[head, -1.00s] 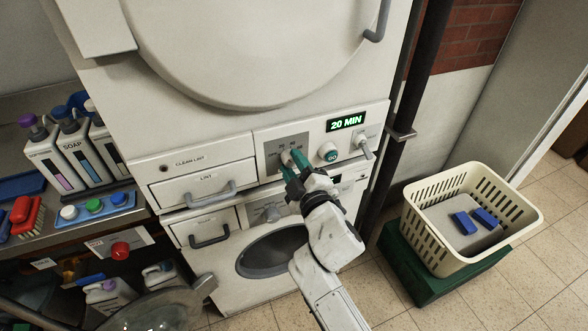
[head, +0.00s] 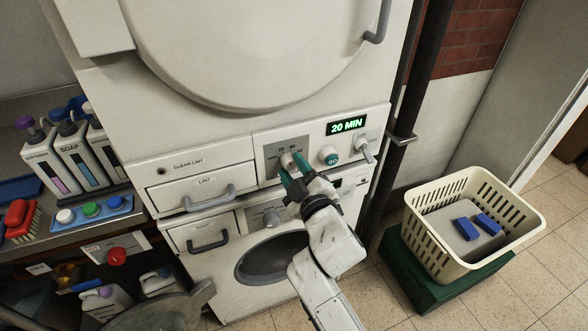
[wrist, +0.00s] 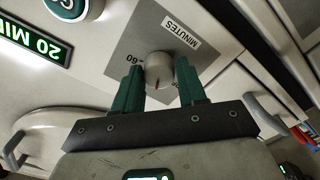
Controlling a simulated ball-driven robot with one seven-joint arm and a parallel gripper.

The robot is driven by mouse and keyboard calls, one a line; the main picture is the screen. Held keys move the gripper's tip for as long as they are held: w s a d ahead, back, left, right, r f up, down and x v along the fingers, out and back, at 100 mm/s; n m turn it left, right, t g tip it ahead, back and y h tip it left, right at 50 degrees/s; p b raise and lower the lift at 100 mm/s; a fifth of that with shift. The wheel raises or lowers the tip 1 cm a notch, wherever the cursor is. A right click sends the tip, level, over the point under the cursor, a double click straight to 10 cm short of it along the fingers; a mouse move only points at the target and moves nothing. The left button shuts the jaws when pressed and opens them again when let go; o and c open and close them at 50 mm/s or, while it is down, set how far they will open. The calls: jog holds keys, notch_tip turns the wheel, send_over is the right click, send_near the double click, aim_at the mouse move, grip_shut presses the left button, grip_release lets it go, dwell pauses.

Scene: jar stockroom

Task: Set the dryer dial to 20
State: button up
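The dryer dial (head: 287,160) is a round pale knob on a grey plate. The green display (head: 346,125) reads "20 MIN". My gripper (head: 291,165) has green fingers and is close in front of the dial. In the wrist view my gripper (wrist: 160,82) is open, one finger on each side of the dial, with small gaps visible. I cannot tell how far the fingertips reach along the knob. Some of the scale is hidden.
A teal GO button (head: 329,156) and a small lever (head: 365,150) are right of the dial. The lint drawer (head: 193,187) is to the left. A dark pipe (head: 405,120) stands at the right. A cream basket (head: 412,212) sits on a green box, with floor beside it.

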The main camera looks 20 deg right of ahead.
jog(key=o, duration=0.4)
jog(key=shift+c, duration=0.2)
jog(key=s, duration=1.1)
jog(key=shift+b, duration=0.3)
jog(key=s+d+f+m+g+h, duration=0.3)
jog(key=s+d+f+m+g, duration=0.4)
jog(key=f, duration=0.5)
jog(key=s+f+g+y, duration=0.1)
jog(key=s+f+g, duration=0.1)
jog(key=s, duration=0.5)
jog(key=s+f+m+g+y, duration=0.1)
jog(key=s+f+g, duration=0.2)
jog(key=s, duration=0.3)
jog(key=s+d+f+m+g, duration=0.1)
jog(key=s+f+g, duration=0.1)
jog(key=s+g, duration=0.3)
jog(key=s, duration=0.2)
jog(key=shift+s+f+y+p, duration=0.35)
jog(key=shift+y+p, duration=0.05)
